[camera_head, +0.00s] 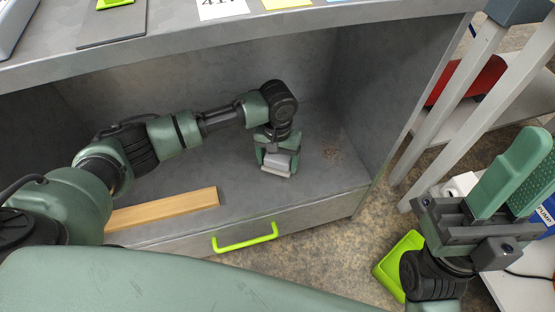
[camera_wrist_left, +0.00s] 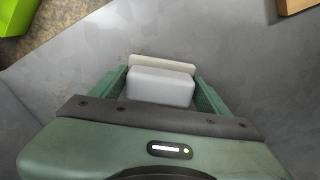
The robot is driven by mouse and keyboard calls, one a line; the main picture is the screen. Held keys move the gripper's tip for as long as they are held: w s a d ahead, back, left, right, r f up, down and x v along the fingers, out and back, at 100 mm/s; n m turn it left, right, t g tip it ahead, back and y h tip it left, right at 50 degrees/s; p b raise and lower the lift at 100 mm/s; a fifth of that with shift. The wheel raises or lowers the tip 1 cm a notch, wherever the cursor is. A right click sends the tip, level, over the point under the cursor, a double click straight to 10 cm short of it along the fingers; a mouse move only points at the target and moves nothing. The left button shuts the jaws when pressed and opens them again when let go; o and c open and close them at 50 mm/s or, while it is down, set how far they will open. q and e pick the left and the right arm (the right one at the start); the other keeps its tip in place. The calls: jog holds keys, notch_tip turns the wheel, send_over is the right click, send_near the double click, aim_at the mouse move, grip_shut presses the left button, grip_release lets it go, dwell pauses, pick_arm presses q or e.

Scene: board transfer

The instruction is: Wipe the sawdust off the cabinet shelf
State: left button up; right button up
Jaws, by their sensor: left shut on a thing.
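My left gripper (camera_head: 278,155) reaches into the cabinet and is shut on a pale grey block (camera_head: 276,164). In the left wrist view the block (camera_wrist_left: 160,87) sits between the green fingers (camera_wrist_left: 160,92), with a beige strip (camera_wrist_left: 162,63) along its far side. The block is at or just above the cabinet shelf (camera_head: 240,190); I cannot tell if it touches. My right gripper (camera_head: 535,150) is outside the cabinet at the right, open and empty.
A wooden board (camera_head: 165,209) lies near the shelf's front left. A drawer with a green handle (camera_head: 245,238) is below. The cabinet's right wall (camera_head: 385,85) stands beyond the sawdust. A green bin (camera_head: 388,265) is on the floor, and a red object (camera_head: 470,82) sits at the right.

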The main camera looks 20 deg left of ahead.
aim_at(311, 163)
pick_arm(q)
jog(key=shift+f, duration=1)
jog(key=shift+w+d+r+p, duration=0.1)
jog(key=shift+w+d+p, duration=0.15)
jog(key=shift+w+d, duration=0.3)
jog(key=shift+w+d+r+p, duration=0.1)
jog(key=shift+w+d+p, duration=0.2)
jog(key=shift+d, duration=0.45)
jog(key=shift+w+d+f, duration=0.15)
jog(key=shift+w+d, duration=0.35)
jog(key=shift+d, duration=0.25)
jog(key=shift+w+d+f, duration=0.1)
jog(key=shift+w+d, duration=0.4)
jog(key=shift+d, duration=0.2)
jog(key=shift+w+d+b, duration=0.25)
jog(key=shift+w+d, duration=0.3)
jog(key=shift+d, duration=0.25)
jog(key=shift+w+d+b, duration=0.25)
jog(key=shift+w+d, duration=0.25)
jog(key=shift+d, duration=0.3)
